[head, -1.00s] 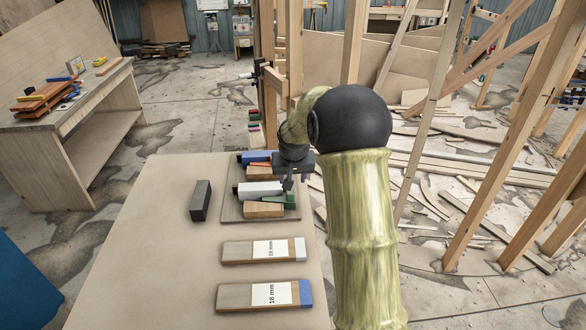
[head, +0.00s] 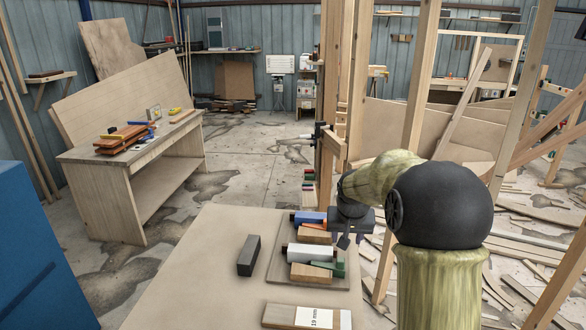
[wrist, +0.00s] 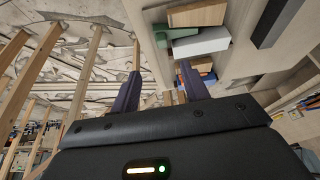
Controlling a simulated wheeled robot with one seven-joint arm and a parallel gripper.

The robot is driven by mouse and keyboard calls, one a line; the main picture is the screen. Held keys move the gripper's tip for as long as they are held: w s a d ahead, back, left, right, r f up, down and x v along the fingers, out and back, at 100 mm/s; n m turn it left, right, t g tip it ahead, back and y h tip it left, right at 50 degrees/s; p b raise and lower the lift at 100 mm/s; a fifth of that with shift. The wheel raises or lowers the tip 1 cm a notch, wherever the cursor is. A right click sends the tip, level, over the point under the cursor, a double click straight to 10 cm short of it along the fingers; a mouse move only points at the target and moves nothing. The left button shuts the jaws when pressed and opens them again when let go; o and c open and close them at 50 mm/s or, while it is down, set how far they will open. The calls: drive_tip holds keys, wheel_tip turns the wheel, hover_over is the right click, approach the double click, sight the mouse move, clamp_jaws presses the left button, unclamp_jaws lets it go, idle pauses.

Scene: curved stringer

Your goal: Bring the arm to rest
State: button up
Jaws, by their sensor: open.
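My gripper (head: 346,241) is at the end of my raised arm, above the right edge of the table (head: 195,270) in the head view. In the wrist view its two dark fingers (wrist: 160,88) stand apart with nothing between them. A tray (head: 341,279) on the table holds several blocks, among them a white one (head: 305,253), a wooden one (head: 310,271) and a green one (head: 338,268). The gripper is beside these blocks in the picture; its exact height over them is hard to tell.
A dark block (head: 248,256) stands left of the tray. A labelled wooden piece (head: 290,315) lies in front. A workbench (head: 105,195) with tools stands back left, and a blue box (head: 40,260) at the left. Wooden posts (head: 420,80) rise close behind and right of my arm.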

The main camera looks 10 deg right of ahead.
drive_tip(key=s+a+f+n, duration=0.1)
drive_tip(key=s+a+f, duration=0.1)
drive_tip(key=s, duration=0.6)
drive_tip(key=s+a+f+g, duration=0.1)
drive_tip(key=s+a+f, duration=0.1)
drive_tip(key=s, duration=0.7)
drive_tip(key=s+a+f+n+y, duration=0.1)
drive_tip(key=s+f, duration=0.1)
drive_tip(key=s, duration=0.6)
drive_tip(key=shift+s+a+f+n+g, duration=0.3)
drive_tip(key=shift+s+a+f, duration=0.05)
drive_tip(key=shift+a, duration=0.05)
